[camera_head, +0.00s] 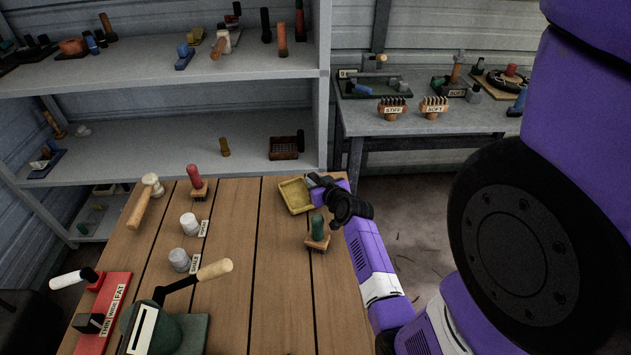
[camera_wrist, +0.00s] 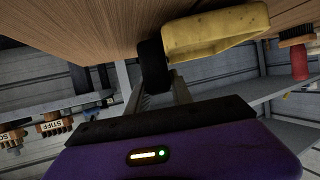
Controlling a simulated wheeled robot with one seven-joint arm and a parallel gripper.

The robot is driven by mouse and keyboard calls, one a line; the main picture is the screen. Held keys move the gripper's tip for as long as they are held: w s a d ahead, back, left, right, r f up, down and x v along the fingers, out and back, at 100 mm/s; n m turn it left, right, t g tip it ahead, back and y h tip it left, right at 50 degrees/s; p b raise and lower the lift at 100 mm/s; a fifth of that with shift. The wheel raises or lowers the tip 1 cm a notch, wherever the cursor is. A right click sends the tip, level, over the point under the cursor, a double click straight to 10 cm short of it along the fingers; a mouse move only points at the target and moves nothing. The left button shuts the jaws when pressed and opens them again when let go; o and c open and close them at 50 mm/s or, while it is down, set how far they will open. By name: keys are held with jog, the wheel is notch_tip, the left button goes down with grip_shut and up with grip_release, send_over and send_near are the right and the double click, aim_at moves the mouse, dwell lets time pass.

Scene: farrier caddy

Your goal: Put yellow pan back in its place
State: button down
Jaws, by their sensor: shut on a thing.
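The yellow pan (camera_head: 295,197) is a shallow, worn, rectangular tray at the far right part of the wooden table (camera_head: 240,260). My gripper (camera_head: 313,182) is at its right edge and is shut on it. In the wrist view the yellow pan (camera_wrist: 215,33) fills the upper middle, close to the wooden top, with a dark finger (camera_wrist: 152,65) at its left end. I cannot tell whether the pan touches the table. Its place is not clearly marked in these views.
A green-handled brush (camera_head: 318,230) stands just in front of the pan, near my arm. Shelves (camera_head: 190,152) and a side table (camera_head: 425,118) lie beyond. The table's middle is clear.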

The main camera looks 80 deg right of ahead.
jog(key=shift+f+b, duration=0.45)
jog(key=c, duration=1.4)
grip_release()
jog(key=shift+o, duration=0.2)
jog(key=shift+s+d+b, duration=0.15)
jog(key=shift+b, duration=0.15)
jog(key=shift+s+a+r+p, duration=0.25)
jog(key=shift+s+a+p, duration=0.1)
jog(key=shift+a, duration=0.2)
jog(key=shift+s+a+r, duration=0.1)
jog(key=shift+s+a, duration=0.1)
jog(key=shift+a, duration=0.05)
jog(key=shift+s+a+r, duration=0.15)
jog(key=shift+s+a, duration=0.05)
jog(key=shift+a, duration=0.05)
jog(key=shift+s+a+r+p, duration=0.15)
jog(key=shift+s+a+p, duration=0.05)
jog(key=shift+p, duration=0.1)
jog(key=shift+p+v, duration=0.65)
jog(key=shift+v, duration=1.2)
